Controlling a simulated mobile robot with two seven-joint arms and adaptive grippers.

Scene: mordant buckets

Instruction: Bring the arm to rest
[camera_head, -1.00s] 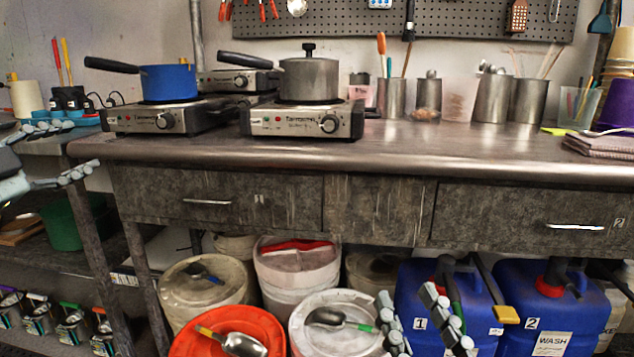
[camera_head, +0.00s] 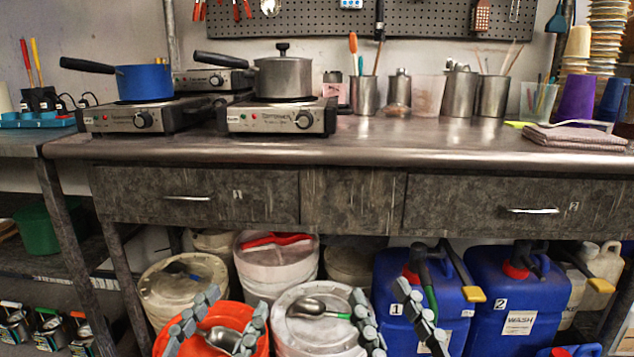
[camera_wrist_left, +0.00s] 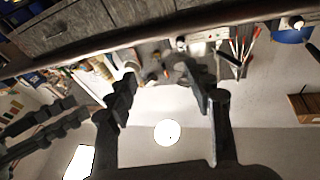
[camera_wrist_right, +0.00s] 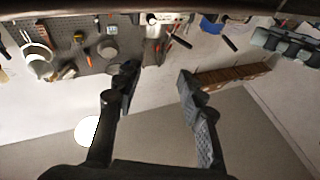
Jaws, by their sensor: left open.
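My left gripper (camera_head: 222,318) is low in the head view, in front of the orange bucket lid (camera_head: 232,313). Its two fingers stand apart, and in the left wrist view (camera_wrist_left: 168,100) nothing is between them. My right gripper (camera_head: 392,312) is to its right in the head view, in front of the white bucket and the blue canister marked 1. Its fingers are also apart, and it shows empty in the right wrist view (camera_wrist_right: 158,88). The arms behind the fingers are mostly out of the head view.
A workbench (camera_head: 370,145) with drawers stands ahead, bearing hot plates, a blue pot (camera_head: 145,82) and a steel pot (camera_head: 283,77). Below are a white lidded bucket (camera_head: 318,335) and blue canisters (camera_head: 515,310). A lower shelf (camera_head: 50,265) stands at the left.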

